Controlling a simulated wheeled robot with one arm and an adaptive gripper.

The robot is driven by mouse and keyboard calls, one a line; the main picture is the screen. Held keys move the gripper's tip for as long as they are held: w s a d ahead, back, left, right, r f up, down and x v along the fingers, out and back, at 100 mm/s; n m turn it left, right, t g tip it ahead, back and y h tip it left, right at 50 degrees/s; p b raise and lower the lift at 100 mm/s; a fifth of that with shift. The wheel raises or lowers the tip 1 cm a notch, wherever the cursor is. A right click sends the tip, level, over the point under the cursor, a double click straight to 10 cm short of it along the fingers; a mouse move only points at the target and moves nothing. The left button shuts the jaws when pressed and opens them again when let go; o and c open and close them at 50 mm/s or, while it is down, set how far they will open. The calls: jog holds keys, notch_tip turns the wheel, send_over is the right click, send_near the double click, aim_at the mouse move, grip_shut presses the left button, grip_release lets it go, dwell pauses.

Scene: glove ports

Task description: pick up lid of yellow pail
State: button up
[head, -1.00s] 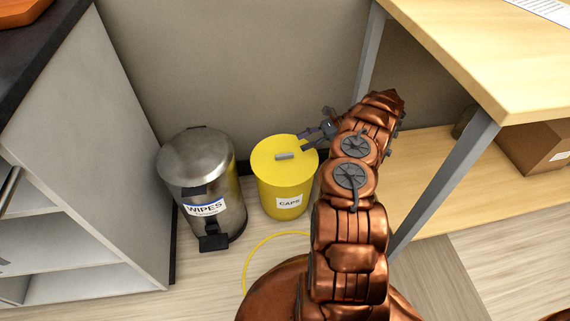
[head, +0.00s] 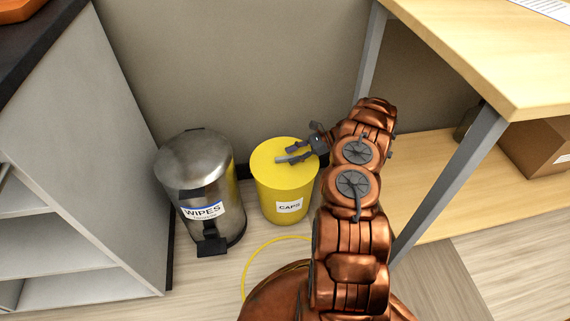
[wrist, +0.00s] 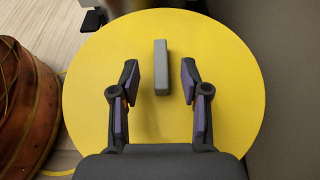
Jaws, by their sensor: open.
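The yellow pail (head: 286,198) labelled CAPS stands on the floor with its flat round yellow lid (head: 272,172) on top. A grey bar handle (wrist: 161,67) sits upright on the lid in the wrist view. My gripper (head: 295,154) is over the lid and reaches in from the right. In the wrist view my gripper (wrist: 160,80) is open, with one finger on each side of the handle and a gap on both sides. The handle's near end lies between the fingertips. I cannot tell how high the fingertips are above the lid.
A metal pedal bin (head: 203,180) labelled WIPES stands just left of the pail. A grey cabinet (head: 105,150) is further left. A wooden table with a grey leg (head: 450,185) is at right. A wall is close behind the pail. A yellow hose (head: 262,250) lies on the floor in front.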

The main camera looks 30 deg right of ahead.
jog(key=shift+x, duration=0.8)
jog(key=shift+c, duration=0.4)
grip_shut()
